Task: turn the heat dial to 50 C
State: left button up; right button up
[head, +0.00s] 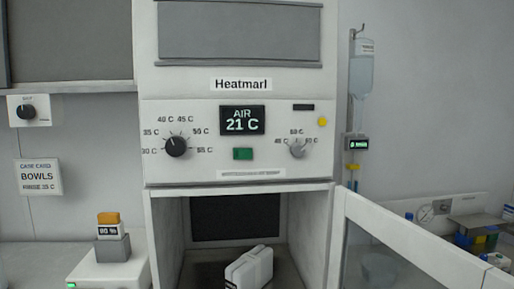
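The warming cabinet (235,110) labelled "Heatmarl" stands in the middle of the head view. On the left of its panel is a black round dial (177,147) ringed by marks from 30 C to 55 C; the 50 C mark is at its upper right. Its pointer seems to be at the lower left, near 30 C, but is too small to be sure. A smaller grey knob (298,148) with its own temperature marks is at the panel's right. The display (242,120) reads AIR 21 C. Neither of my grippers is in view.
A green button (243,154) sits between the knobs. Below, the cabinet is open with a white item (249,268) inside; its glazed door (400,250) swings out at right. Another black wall knob (26,112) and a "BOWLS" case card (39,177) are at left.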

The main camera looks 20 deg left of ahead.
aim_at(176, 146)
jog(key=u, duration=1.25)
